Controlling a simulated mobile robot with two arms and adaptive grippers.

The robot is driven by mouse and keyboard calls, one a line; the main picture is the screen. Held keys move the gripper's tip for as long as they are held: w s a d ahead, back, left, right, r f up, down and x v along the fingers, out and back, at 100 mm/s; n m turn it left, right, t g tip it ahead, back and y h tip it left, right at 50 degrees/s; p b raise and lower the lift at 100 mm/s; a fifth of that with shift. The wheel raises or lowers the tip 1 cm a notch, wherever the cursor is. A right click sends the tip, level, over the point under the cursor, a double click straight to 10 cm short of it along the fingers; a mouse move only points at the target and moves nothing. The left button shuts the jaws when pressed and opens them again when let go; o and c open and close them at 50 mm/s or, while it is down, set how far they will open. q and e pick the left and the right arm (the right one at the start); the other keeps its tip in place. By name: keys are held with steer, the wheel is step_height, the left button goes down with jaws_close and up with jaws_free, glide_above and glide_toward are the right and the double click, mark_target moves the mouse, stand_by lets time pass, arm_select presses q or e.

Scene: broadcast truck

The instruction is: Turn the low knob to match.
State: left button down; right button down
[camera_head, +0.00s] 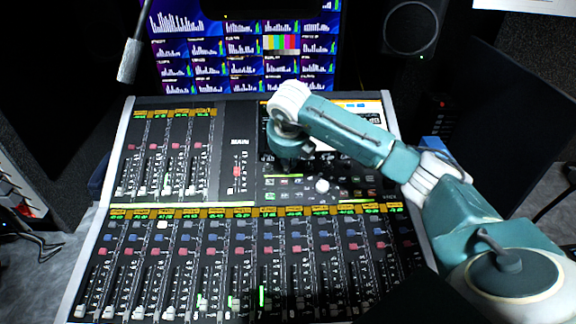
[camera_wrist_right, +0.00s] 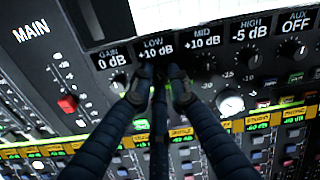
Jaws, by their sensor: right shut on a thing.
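My right gripper (camera_head: 287,163) reaches down onto the upper right section of the mixing console (camera_head: 118,150). The label reads +10 dB. Next to it, the gain label (camera_wrist_right: 108,55) reads 0 dB, MID (camera_wrist_right: 202,32) reads +10 dB, and HIGH (camera_wrist_right: 250,25) reads -5 dB. My left gripper is not in view.
The gain knob (camera_wrist_right: 118,83) and mid knob (camera_wrist_right: 206,66) sit close on either side of the fingers. A large white knob (camera_wrist_right: 230,103) lies to the lower right. A red fader cap (camera_wrist_right: 68,104) is at left. Faders fill the console's front. A monitor wall (camera_head: 245,50) stands behind.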

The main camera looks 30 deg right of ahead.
steer(key=shift+w+d+r+n+b, duration=0.15)
steer(key=shift+n+b, duration=0.1)
steer(key=shift+n, duration=0.35)
steer(key=shift+w+a+r+n+b, duration=0.1)
steer(key=shift+n+b, duration=0.1)
steer(key=shift+n, duration=0.4)
steer(key=shift+r, duration=0.1)
steer(key=c, duration=1.9)
jaws_free()
steer(key=shift+o, duration=1.1)
steer(key=shift+s, duration=0.1)
steer(key=v, duration=1.1)
steer(key=shift+s+r, duration=0.15)
steer(key=shift+r, duration=0.15)
